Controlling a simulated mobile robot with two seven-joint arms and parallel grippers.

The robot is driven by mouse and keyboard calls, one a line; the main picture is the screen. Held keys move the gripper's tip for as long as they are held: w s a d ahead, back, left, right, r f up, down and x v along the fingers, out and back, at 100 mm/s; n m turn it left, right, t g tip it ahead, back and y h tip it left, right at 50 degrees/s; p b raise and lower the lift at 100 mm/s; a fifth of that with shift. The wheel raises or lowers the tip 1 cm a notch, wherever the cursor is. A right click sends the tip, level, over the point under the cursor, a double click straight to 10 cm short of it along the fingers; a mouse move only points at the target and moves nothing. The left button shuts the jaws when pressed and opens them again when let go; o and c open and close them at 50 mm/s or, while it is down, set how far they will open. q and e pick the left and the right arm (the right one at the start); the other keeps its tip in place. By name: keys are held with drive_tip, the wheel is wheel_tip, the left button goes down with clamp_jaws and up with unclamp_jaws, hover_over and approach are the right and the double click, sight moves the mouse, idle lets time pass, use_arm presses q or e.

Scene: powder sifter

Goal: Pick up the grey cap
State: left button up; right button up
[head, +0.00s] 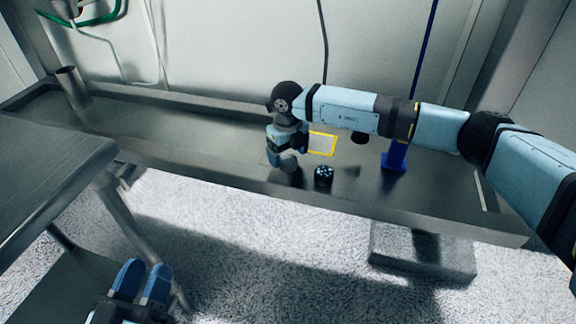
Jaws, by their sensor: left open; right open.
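I cannot clearly make out a grey cap in the head view. A small dark round piece (360,137) shows just below my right forearm, but I cannot tell what it is. My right gripper (282,163) points down over the front part of the metal bench, its fingers open. What lies between or under its fingers is too small and dark to tell. A short black cylinder (323,176) with light dots on top stands just right of this gripper. My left gripper (141,283) is low at the bottom left, open, away from the bench top.
The long metal bench (210,150) has a raised back edge. A yellow square outline (321,152) and a blue stand (395,160) are on its right half. A grey tube (70,78) stands at its left end. Another metal table (45,165) is at left.

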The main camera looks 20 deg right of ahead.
wheel_tip(320, 180, down, 3)
drive_tip(key=shift+r, duration=0.15)
drive_tip(key=c, duration=1)
use_arm(q)
drive_tip(key=shift+w+f, duration=0.1)
drive_tip(key=shift+f, duration=0.65)
use_arm(e)
drive_tip(key=shift+r, duration=0.1)
drive_tip(key=shift+r, duration=0.1)
